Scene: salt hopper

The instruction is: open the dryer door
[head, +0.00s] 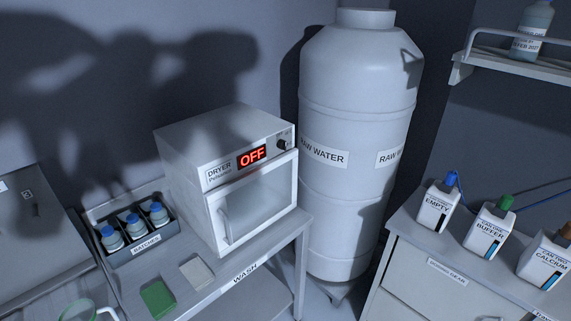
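The dryer (205,150) is a white box standing on the table marked WASH. Its display (251,157) reads OFF in red. Its door (262,199) has a glazed pane and appears shut. A vertical handle (226,222) sits at the door's left side. A dark knob (282,144) is at the upper right of the front. Neither of my grippers shows in the head view.
A batches rack (150,246) with blue-capped bottles stands left of the dryer. A green pad (158,299) and a grey pad (197,272) lie in front of it. A large raw water tank (352,130) stands to the right, with several cans on a cabinet (415,232) beyond.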

